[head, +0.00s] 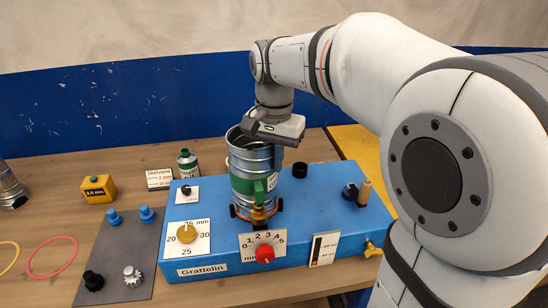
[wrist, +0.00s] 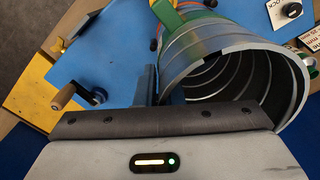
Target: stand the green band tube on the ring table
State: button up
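The green band tube (head: 243,170) is a ribbed metal duct with a green band low on its side. In the head view it is upright over the ring table (head: 233,211) on the blue machine, its lower end among the small red parts. I cannot tell whether it rests fully there. My gripper (head: 271,138) is at the right side of the tube's top rim. In the wrist view the tube's open mouth (wrist: 287,62) faces the camera. One finger of my gripper (wrist: 158,85) shows just outside the rim. The other finger is not clear, so its grip is uncertain.
The blue machine (head: 200,262) carries a yellow dial (head: 186,233), a red knob (head: 264,254) and a wooden-handled crank (head: 364,192). A grey mat (head: 118,255) holds small parts.

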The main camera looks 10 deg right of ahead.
jog(key=o, duration=0.4)
jog(key=shift+r, duration=0.1)
notch_tip(320, 180, up, 8)
jog(key=shift+f, duration=0.15)
dwell(0.4)
